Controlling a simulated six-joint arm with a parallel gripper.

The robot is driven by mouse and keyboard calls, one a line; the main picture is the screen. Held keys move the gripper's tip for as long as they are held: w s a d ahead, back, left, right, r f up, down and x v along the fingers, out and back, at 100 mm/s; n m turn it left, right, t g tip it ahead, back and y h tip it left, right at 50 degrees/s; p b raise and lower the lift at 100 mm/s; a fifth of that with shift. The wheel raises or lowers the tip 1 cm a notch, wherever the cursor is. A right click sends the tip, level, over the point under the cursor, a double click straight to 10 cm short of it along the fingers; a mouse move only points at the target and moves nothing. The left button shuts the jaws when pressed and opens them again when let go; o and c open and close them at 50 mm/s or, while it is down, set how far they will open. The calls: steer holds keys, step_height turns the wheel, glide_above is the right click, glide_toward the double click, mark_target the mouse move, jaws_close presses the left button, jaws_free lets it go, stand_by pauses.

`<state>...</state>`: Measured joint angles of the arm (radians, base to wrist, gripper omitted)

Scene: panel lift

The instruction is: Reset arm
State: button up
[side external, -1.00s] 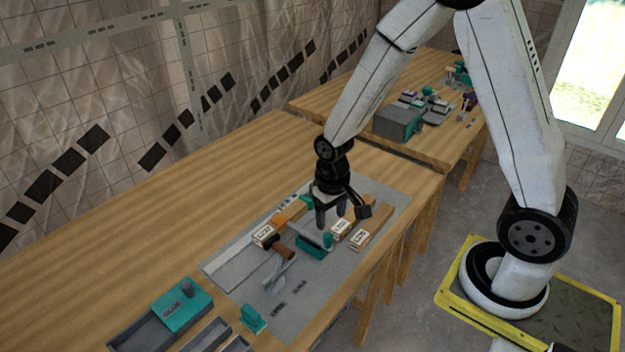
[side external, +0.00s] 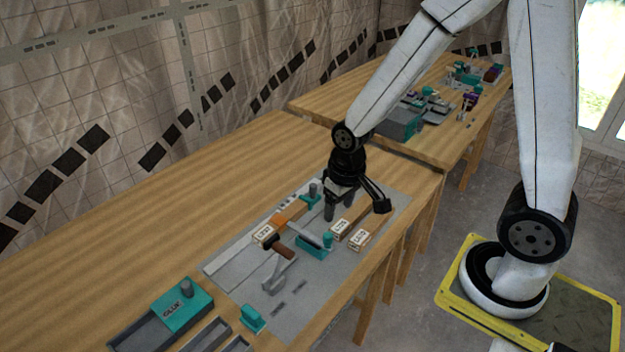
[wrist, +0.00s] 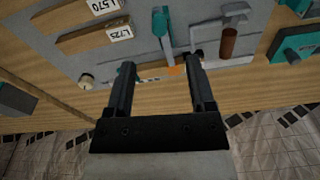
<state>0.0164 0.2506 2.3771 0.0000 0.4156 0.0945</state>
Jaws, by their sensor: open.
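My gripper (side external: 343,205) hangs over the grey mat (side external: 232,258) on the near wooden table, above its far right part. In the wrist view the two fingers of my gripper (wrist: 160,75) stand wide apart with nothing held between them. Two labelled wooden blocks, one marked L725 (wrist: 90,40) and one L570 (wrist: 80,15), lie to the left of the fingers. A teal-handled tool (side external: 313,248) lies on the mat below and left of my gripper.
A hammer-like tool with a brown handle (side external: 283,252) and an orange-and-wood piece (side external: 279,223) lie on the mat. A grey box (side external: 398,122) is on the far table. The table's left side is clear.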

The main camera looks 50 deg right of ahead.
steer(key=shift+n+t, duration=0.6)
steer(key=shift+t, duration=0.1)
steer(key=shift+s+a+r, duration=0.15)
steer(key=shift+s+r, duration=0.75)
steer(key=shift+s+a+r, duration=0.1)
steer(key=shift+s+r, duration=0.75)
steer(key=shift+s, duration=0.05)
